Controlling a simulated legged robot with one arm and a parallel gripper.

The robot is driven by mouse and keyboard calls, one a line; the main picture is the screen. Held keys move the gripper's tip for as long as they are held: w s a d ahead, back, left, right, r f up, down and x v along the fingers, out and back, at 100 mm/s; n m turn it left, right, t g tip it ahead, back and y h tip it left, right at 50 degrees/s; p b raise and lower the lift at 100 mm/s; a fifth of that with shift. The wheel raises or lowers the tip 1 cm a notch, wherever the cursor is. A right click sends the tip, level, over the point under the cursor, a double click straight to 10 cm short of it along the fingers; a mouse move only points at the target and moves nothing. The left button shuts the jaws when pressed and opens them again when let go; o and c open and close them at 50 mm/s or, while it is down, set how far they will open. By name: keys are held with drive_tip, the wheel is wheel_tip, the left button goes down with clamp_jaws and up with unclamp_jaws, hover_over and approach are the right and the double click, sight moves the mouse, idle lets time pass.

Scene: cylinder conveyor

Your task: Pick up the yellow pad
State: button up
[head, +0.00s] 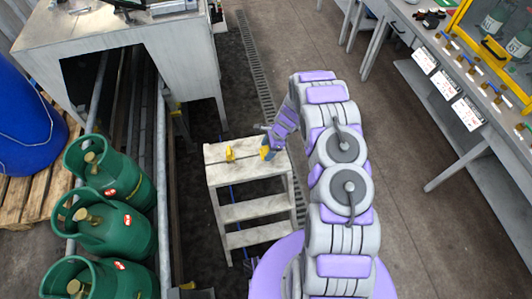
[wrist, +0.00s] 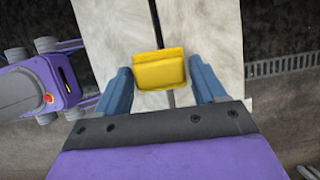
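The yellow pad (wrist: 160,72) is a small block with a raised rim in the wrist view. It is between the two blue fingers of my gripper (wrist: 164,82). Thin gaps seem to show at both sides, so the fingers look open around it. In the head view my gripper (head: 266,153) is low over the right part of the pale stool (head: 258,209), with a bit of yellow at its tips. Another small yellow piece (head: 230,154) stands on the stool top to the left. I cannot tell how the two relate.
Several green gas cylinders (head: 112,225) stand on the conveyor at left, with a blue barrel (head: 25,120) behind. A grey metal housing (head: 170,45) stands at the back. A workbench (head: 445,60) with a yellow cabinet (head: 505,40) is at right. The floor between is clear.

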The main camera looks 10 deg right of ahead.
sight(267, 151)
drive_tip(key=c, duration=0.6)
drive_tip(key=shift+r, duration=0.15)
drive_tip(key=shift+r, duration=0.3)
drive_tip(key=r, duration=0.1)
drive_tip(key=r+p, duration=0.1)
drive_tip(key=r, duration=0.1)
drive_tip(key=shift+s+a, duration=0.1)
drive_tip(key=shift+s, duration=0.1)
drive_tip(key=s+a, duration=0.2)
drive_tip(key=s, duration=0.5)
drive_tip(key=s+a+r+p, duration=0.1)
drive_tip(key=s+a, duration=0.1)
drive_tip(key=s, duration=0.6)
drive_tip(key=o, duration=0.4)
drive_tip(key=shift+d, duration=0.1)
drive_tip(key=c, duration=0.3)
